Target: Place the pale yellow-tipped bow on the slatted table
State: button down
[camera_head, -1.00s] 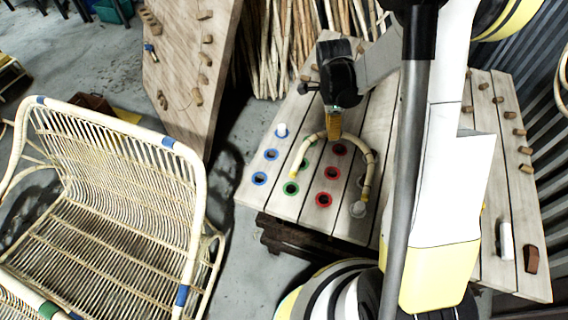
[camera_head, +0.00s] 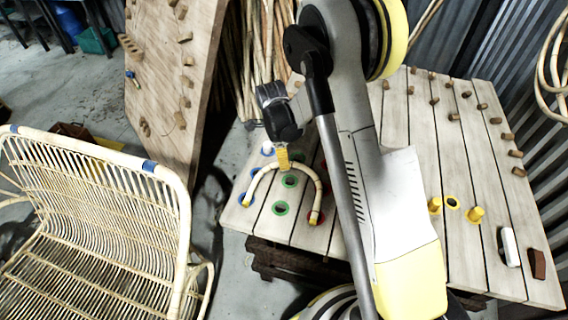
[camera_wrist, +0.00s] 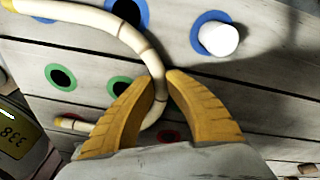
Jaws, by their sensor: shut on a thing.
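The bow (camera_head: 297,171) is a pale curved cane with yellow ends, arched like a U with both ends toward the front. My gripper (camera_head: 283,162) is shut on the bow near the middle of its curve. The bow also shows between the yellow fingers in the wrist view (camera_wrist: 152,75). It is over the left part of the slatted table (camera_head: 262,222), among coloured ring holes. I cannot tell whether its ends touch the boards. My arm hides the middle of the table.
A white peg (camera_wrist: 218,38) stands in a blue ring beside the bow. Yellow pegs (camera_head: 475,215), a white block (camera_head: 509,247) and a brown block (camera_head: 537,263) are at the table's right. A rattan chair (camera_head: 95,190) stands left. A pegged board (camera_head: 165,80) leans behind.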

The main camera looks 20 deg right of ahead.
jog(key=c, duration=1.5)
grip_release()
jog(key=shift+r, duration=0.1)
jog(key=shift+r, duration=0.1)
notch_tip(320, 180, up, 11)
jog(key=a+p, duration=0.1)
jog(key=p, duration=0.4)
jog(key=s+r+n+t, duration=0.2)
jog(key=s+r+n, duration=0.2)
jog(key=r, duration=0.3)
jog(key=s+r+n+t, duration=0.2)
jog(key=s+r+n, duration=0.25)
jog(key=r, duration=0.35)
jog(key=s+r+n+t, duration=0.1)
jog(key=s+n, duration=0.3)
jog(key=s+r+n+t, duration=0.1)
jog(key=s+n, duration=0.3)
jog(key=s+a+r+n+t+y, duration=0.1)
jog(key=s+r+n+t, duration=0.1)
jog(key=s+n, duration=0.2)
jog(key=shift+s, duration=0.35)
jog(key=shift+f, duration=0.1)
jog(key=shift+f+b, duration=0.25)
jog(key=shift+b, duration=0.3)
